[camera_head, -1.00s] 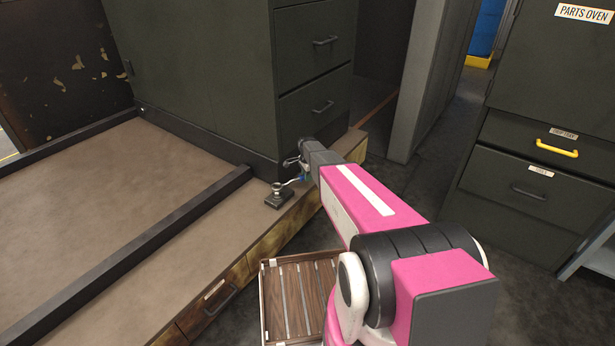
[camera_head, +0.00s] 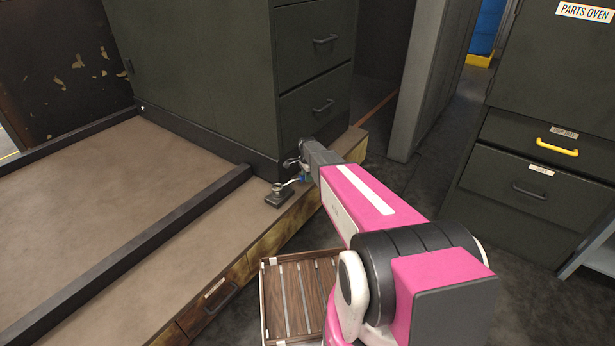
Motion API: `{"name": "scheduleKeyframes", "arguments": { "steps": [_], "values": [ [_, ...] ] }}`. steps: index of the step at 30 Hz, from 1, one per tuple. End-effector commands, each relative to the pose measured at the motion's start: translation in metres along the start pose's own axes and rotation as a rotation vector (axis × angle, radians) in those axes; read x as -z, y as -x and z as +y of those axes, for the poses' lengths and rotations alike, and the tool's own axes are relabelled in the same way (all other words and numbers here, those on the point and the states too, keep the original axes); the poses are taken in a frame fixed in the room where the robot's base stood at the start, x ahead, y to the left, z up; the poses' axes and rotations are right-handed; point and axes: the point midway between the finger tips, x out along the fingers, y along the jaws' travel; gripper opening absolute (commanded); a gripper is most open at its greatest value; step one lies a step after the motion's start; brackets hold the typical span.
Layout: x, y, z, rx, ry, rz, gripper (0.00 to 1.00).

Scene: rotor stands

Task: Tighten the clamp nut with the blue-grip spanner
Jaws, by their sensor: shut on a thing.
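The clamp (camera_head: 278,197) is a small dark block with a bright nut on top, standing on the brown bench top near its front edge. The spanner (camera_head: 292,182) shows as a thin silver shaft with its head at the nut and a bit of blue grip to the right. Whether the jaw sits fully around the nut is too small to tell. My gripper (camera_head: 303,168) is shut on the spanner's blue grip, just right of the clamp. My arm hides most of the grip.
A dark green cabinet (camera_head: 205,75) with drawers stands right behind the clamp. A dark rail (camera_head: 130,257) crosses the bench top (camera_head: 75,210) at the left. A slatted wooden crate (camera_head: 300,295) is below my arm. The parts oven (camera_head: 560,110) stands at the right.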

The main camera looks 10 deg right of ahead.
Motion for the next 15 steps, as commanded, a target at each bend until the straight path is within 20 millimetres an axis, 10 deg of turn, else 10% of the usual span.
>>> {"name": "scheduleKeyframes", "arguments": {
  "steps": [15],
  "values": [
    [0.0, -0.0044, -0.0001, 0.0, 0.0, 0.0, 0.0]
  ]
}}
